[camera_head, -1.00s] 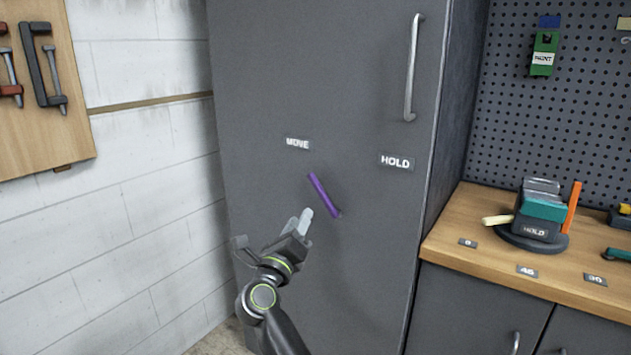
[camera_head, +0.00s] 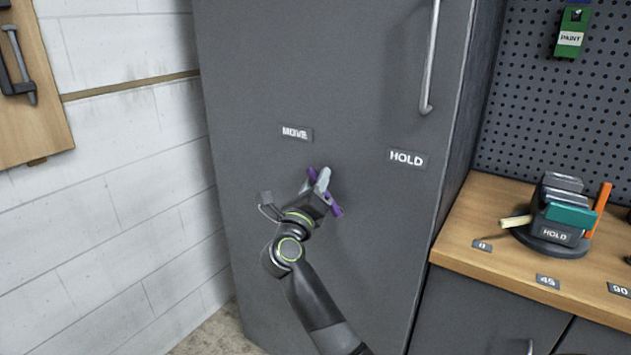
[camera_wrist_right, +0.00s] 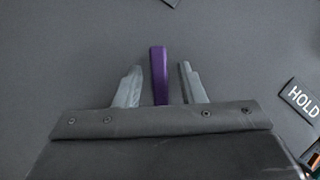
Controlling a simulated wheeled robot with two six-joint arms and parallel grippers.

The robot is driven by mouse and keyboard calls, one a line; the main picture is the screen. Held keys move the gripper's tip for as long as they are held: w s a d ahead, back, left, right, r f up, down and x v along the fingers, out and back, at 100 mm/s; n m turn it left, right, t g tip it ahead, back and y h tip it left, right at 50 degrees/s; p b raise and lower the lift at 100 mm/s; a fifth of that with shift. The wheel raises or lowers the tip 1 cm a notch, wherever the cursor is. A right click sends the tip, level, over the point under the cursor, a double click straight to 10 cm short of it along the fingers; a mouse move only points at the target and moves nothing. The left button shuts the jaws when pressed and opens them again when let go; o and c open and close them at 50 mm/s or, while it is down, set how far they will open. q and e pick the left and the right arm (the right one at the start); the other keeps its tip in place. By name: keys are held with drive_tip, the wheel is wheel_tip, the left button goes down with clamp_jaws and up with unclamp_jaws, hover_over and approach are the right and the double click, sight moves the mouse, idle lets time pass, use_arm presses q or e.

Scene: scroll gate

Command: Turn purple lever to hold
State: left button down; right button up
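The purple lever (camera_head: 335,209) is on the grey cabinet door, tilted with its upper end toward the MOVE label (camera_head: 296,133). The HOLD label (camera_head: 407,158) is to its upper right. My right gripper (camera_head: 321,180) is at the lever and covers its middle part in the head view. In the right wrist view the purple lever (camera_wrist_right: 159,75) stands between the two fingers of my right gripper (camera_wrist_right: 160,88), with a gap on each side. The fingers are open. The lever's pivot is hidden in the wrist view. My left gripper is not in view.
The grey cabinet door (camera_head: 370,250) has a vertical handle (camera_head: 432,60) at its upper right. A workbench (camera_head: 475,215) with a vise marked HOLD (camera_head: 556,232) stands on the right. A white block wall (camera_head: 120,200) is on the left.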

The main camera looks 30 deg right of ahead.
clamp_jaws()
